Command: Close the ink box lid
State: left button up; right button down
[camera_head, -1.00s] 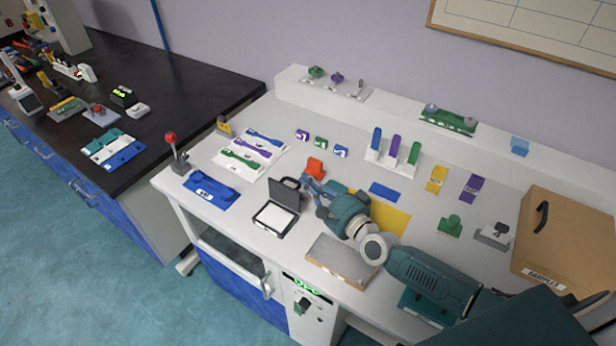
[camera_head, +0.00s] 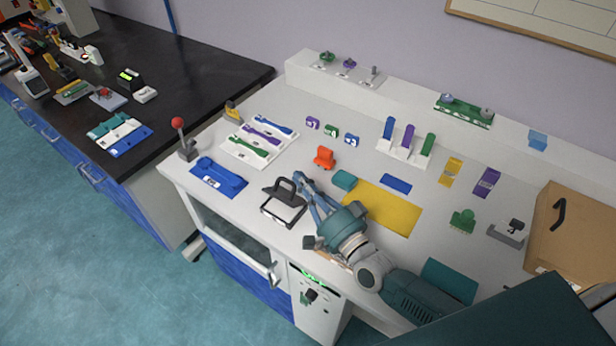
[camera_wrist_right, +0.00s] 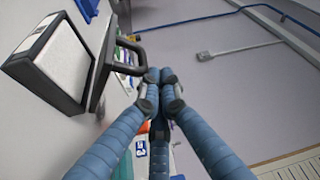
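The ink box (camera_head: 273,214) is a black tray with a white pad, standing near the table's front edge. Its black lid (camera_head: 276,193) with a loop handle is hinged at the rear and stands tilted forward, partly open over the pad. In the right wrist view the pad (camera_wrist_right: 60,58), the lid (camera_wrist_right: 104,65) and its handle (camera_wrist_right: 138,58) show at the left. My right gripper (camera_head: 299,182) is beside the handle, behind the lid. In the wrist view its blue fingers (camera_wrist_right: 160,84) meet at the tips with nothing visible between them. Contact with the handle is unclear. My left gripper is out of view.
A blue holder (camera_head: 218,178) and a red-knobbed lever (camera_head: 179,124) stand left of the box. An orange stamp (camera_head: 324,157) and a yellow mat (camera_head: 385,210) lie behind and right. A brown case (camera_head: 575,225) stands at far right.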

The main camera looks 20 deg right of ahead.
aim_at(292, 204)
jog(key=shift+s+a+f, duration=0.2)
jog(key=shift+s+a, duration=0.5)
jog(key=shift+a, duration=0.2)
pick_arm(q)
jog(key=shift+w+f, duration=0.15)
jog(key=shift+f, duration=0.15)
pick_arm(e)
jog(key=shift+s+a+f, duration=0.55)
jog(key=shift+s+a, duration=0.1)
jog(key=shift+a, duration=0.25)
pick_arm(q)
jog(key=shift+b, duration=0.3)
